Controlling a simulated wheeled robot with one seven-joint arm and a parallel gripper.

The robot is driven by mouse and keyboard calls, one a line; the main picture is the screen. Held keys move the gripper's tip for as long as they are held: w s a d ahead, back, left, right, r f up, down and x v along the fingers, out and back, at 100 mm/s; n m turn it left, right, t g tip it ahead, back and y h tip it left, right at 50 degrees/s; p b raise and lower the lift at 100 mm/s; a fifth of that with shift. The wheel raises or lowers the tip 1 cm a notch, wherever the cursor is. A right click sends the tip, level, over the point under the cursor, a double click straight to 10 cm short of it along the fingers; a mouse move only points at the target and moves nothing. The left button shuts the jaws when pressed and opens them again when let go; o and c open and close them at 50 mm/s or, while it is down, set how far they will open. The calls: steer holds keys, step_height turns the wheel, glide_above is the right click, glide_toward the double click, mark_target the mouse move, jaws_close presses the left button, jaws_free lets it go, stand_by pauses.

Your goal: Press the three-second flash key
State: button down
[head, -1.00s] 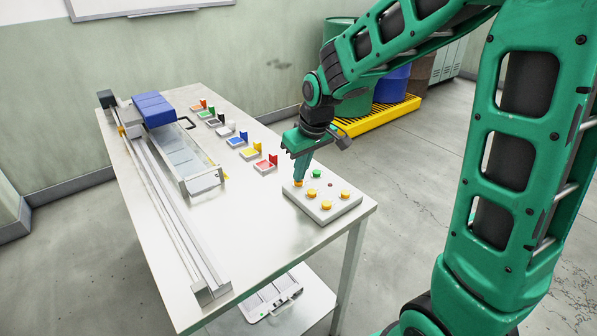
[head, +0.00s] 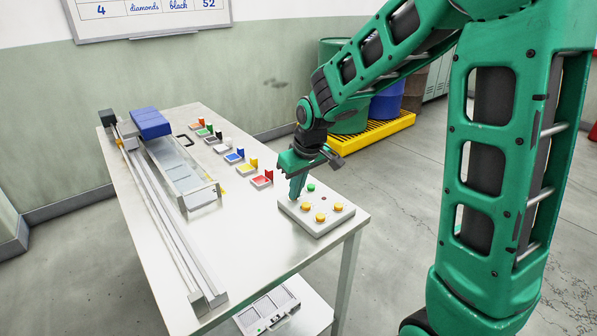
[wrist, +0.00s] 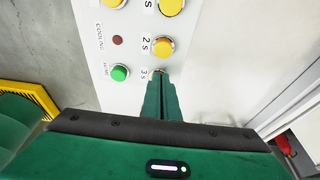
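The white control panel (head: 318,228) lies on the near right corner of the table. In the wrist view the panel (wrist: 92,25) carries a "2 s" yellow key (wrist: 165,46), a green "HOME" key (wrist: 120,73) and a dark red "COOLING" lamp (wrist: 117,40). The three-second key (wrist: 159,71), beside the "3 s" label, is almost wholly hidden by my fingers. My gripper (head: 294,197) is shut and empty, fingers pointing down at the panel's far left corner. It also shows in the wrist view (wrist: 161,78), its tips over that key. I cannot tell whether they touch or press it.
A gantry rail with a blue block (head: 151,123) runs along the table's left side. Several coloured tabs on small bases, including a red one (head: 263,179), line the right edge behind the panel. The table's middle is clear. Drums stand on a yellow pallet (head: 372,133) behind.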

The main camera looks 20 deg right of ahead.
steer(key=w+r, duration=0.1)
steer(key=r, duration=0.1)
steer(key=shift+w+r, duration=0.35)
steer(key=shift+r, duration=0.05)
steer(key=a+v, duration=0.1)
steer(key=v, duration=1)
steer(key=shift+s+d+r, duration=0.2)
steer(key=shift+s+d, duration=0.25)
steer(key=shift+d, duration=0.05)
